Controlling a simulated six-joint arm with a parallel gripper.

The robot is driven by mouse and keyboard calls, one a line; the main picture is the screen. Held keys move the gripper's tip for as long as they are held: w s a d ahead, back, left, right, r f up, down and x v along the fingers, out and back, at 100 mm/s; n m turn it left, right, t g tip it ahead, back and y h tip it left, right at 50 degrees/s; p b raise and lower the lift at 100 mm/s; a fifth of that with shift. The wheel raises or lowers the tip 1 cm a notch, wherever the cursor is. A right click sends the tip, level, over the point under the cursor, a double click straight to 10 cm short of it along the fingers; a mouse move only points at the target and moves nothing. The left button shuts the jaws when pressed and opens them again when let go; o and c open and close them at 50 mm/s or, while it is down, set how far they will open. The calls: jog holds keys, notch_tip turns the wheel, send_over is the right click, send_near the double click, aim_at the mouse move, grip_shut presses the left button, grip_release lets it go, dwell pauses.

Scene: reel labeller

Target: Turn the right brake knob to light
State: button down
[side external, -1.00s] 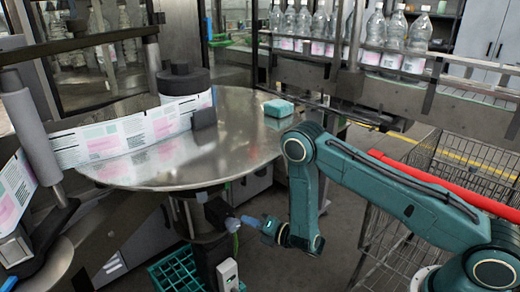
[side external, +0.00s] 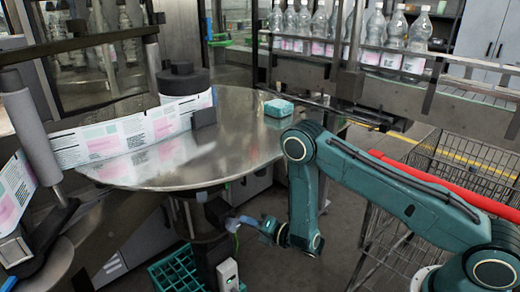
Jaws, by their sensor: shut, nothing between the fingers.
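No brake knob can be made out clearly. A dark block (side external: 217,210) sits on the column under the round steel table (side external: 240,150), and any knob there is too small or hidden to tell. My gripper (side external: 236,223) is shut and low under the table's front right edge, close to the dark block's right side. Whether it touches anything there cannot be told. The knob's setting is not visible.
A label web (side external: 130,135) crosses the table's left side, and a teal block (side external: 278,107) lies at its back right. A green crate (side external: 175,272) stands on the floor below. A wire cart (side external: 400,250) stands right, with bottles (side external: 395,40) behind.

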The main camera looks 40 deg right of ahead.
jog(key=shift+a+r, duration=0.3)
jog(key=shift+r, duration=0.4)
jog(key=shift+a+r, duration=0.35)
jog(key=shift+a, duration=0.05)
dwell(0.5)
jog(key=shift+d+r, duration=0.25)
jog(key=shift+r, duration=0.05)
jog(key=shift+s, duration=0.1)
jog(key=shift+a+f+v, duration=0.1)
jog(key=shift+a+v, duration=0.1)
jog(key=shift+v, duration=0.75)
jog(key=shift+a+f+v, duration=0.15)
jog(key=shift+a+v, duration=0.05)
jog(key=shift+v, duration=0.75)
jog(key=shift+a+f+v, duration=0.1)
jog(key=shift+a+v, duration=0.1)
jog(key=shift+v, duration=0.75)
jog(key=shift+s, duration=0.15)
